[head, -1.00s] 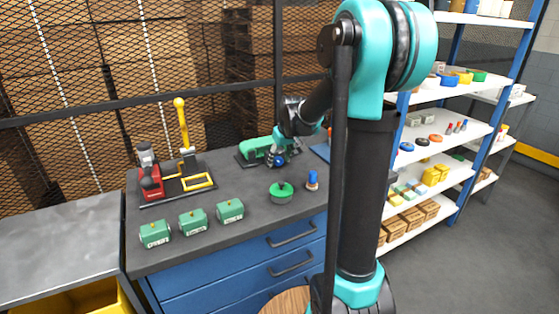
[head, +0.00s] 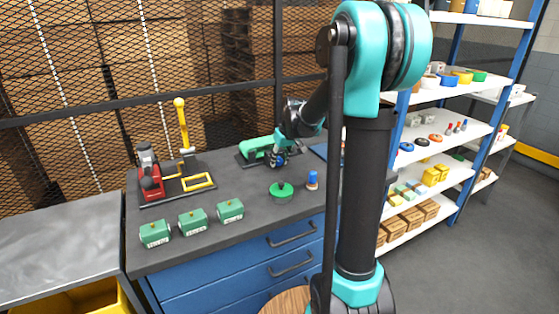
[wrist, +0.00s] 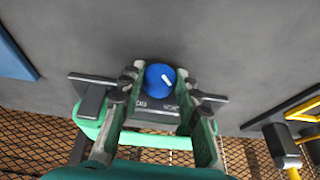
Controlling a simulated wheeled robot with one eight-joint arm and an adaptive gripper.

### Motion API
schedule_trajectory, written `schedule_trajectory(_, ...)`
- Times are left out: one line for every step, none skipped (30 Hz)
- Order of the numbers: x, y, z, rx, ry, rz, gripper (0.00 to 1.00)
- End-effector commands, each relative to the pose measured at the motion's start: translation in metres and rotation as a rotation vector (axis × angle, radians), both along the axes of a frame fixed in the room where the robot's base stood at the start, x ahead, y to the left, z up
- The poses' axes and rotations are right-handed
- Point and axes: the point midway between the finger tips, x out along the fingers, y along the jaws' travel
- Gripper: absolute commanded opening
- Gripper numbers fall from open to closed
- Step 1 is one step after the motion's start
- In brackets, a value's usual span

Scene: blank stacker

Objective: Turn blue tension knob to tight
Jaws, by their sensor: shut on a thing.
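The blue tension knob (wrist: 160,80) is round, with a white pointer line slanting across its right half. It sits on a dark plate (wrist: 85,78) with small white labels, too small to read surely. My gripper (wrist: 157,78) has its fingertips on either side of the knob and is shut on it. In the head view, my gripper (head: 277,158) is over the green machine (head: 256,146) at the back of the workbench, and hides most of the knob.
A red and yellow press (head: 152,180) stands at the left of the bench (head: 240,245). Several green boxes (head: 193,221), a green round part (head: 281,192) and a blue-topped peg (head: 312,181) are in front. Shelves (head: 440,135) stand to the right, mesh fencing behind.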

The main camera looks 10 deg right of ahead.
Motion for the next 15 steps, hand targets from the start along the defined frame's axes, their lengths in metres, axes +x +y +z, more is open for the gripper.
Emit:
schedule_trajectory(0.0005, -0.0028, -0.0006, 0.028, 0.010, -0.005, 0.03)
schedule_trajectory(0.0007, -0.0030, -0.0006, 0.049, 0.017, -0.005, 0.03)
schedule_trajectory(0.0008, -0.0036, -0.0007, 0.078, 0.027, -0.005, 0.03)
schedule_trajectory(0.0010, -0.0042, -0.0006, 0.099, 0.033, -0.006, 0.03)
schedule_trajectory(0.0009, -0.0043, -0.0008, 0.119, 0.040, -0.005, 0.03)
schedule_trajectory(0.0009, -0.0045, -0.0009, 0.144, 0.049, -0.004, 0.03)
schedule_trajectory(0.0013, -0.0047, -0.0009, 0.162, 0.054, -0.004, 0.03)
schedule_trajectory(0.0012, -0.0047, -0.0010, 0.176, 0.059, -0.004, 0.03)
schedule_trajectory(0.0011, -0.0042, -0.0008, 0.193, 0.064, -0.002, 0.03)
schedule_trajectory(0.0011, -0.0044, -0.0007, 0.201, 0.067, -0.002, 0.03)
schedule_trajectory(0.0011, -0.0043, -0.0005, 0.209, 0.068, -0.002, 0.03)
schedule_trajectory(0.0010, -0.0041, -0.0003, 0.215, 0.069, -0.001, 0.03)
schedule_trajectory(0.0010, -0.0040, -0.0003, 0.217, 0.069, -0.001, 0.03)
schedule_trajectory(0.0009, -0.0039, -0.0002, 0.216, 0.069, 0.000, 0.03)
schedule_trajectory(0.0009, -0.0037, -0.0003, 0.216, 0.069, 0.000, 0.03)
